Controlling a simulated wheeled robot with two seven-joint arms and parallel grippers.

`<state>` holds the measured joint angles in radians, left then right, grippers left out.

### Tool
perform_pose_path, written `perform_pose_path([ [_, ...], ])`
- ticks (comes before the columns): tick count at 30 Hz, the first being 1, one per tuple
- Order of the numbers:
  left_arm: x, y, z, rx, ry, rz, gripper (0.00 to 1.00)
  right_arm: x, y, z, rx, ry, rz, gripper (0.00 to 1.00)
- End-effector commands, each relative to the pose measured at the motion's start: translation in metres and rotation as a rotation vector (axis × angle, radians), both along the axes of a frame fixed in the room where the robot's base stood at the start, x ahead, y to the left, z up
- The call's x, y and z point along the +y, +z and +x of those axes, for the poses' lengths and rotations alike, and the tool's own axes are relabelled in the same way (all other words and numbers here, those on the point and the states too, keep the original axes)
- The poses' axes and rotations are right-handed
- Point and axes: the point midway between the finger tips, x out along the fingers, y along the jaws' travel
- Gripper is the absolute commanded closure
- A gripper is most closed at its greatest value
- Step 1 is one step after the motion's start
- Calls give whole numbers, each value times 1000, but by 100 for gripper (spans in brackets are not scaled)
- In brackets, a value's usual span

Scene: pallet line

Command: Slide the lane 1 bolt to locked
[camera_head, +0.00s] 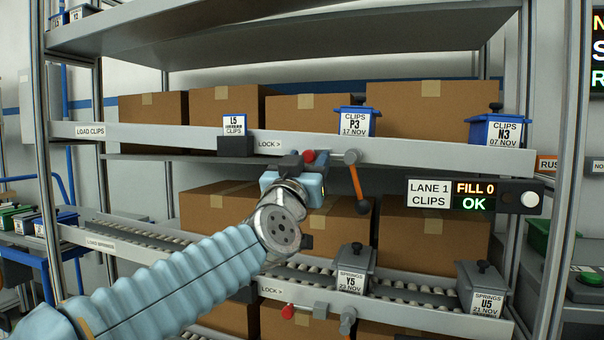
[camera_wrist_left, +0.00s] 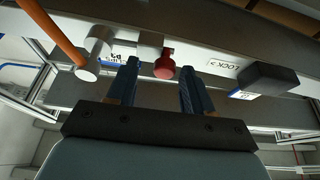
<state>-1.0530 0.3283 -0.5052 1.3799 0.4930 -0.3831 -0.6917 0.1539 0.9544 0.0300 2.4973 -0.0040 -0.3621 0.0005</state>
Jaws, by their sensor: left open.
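The lane 1 bolt shows as a red knob (camera_head: 308,156) on the front rail of the clips shelf, just right of the "LOCK >" label (camera_head: 270,144). A small grey block is beside the knob on its right. My left gripper (camera_head: 304,167) is at the rail, in front of the knob. In the left wrist view the red knob (camera_wrist_left: 164,66) shows between the two open fingers (camera_wrist_left: 160,72), apart from both in the picture; whether it lies between the tips in depth I cannot tell. My right gripper is not in view.
An orange-handled lever (camera_head: 357,185) hangs from the rail right of the knob. A dark block (camera_head: 236,146) sits to the left under the L5 card. A lower springs lane has a similar red knob (camera_head: 288,311).

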Motion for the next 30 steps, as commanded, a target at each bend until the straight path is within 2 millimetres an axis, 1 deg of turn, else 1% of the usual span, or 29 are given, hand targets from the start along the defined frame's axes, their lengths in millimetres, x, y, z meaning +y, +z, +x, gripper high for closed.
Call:
perform_pose_path([
  [5, 8, -13, -27, 1, -5, -3, 49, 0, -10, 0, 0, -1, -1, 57],
  [12, 26, -36, -79, 2, -5, -5, 49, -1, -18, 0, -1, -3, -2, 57],
  [15, 31, -43, -96, 1, -4, -2, 49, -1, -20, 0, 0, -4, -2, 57],
  [18, 35, -48, -108, 2, -3, -2, 49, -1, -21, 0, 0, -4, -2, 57],
  [22, 38, -52, -117, 0, -2, -1, 49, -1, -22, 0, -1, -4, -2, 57],
  [30, 38, -52, -118, 0, -1, -1, 49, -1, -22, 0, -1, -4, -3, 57],
])
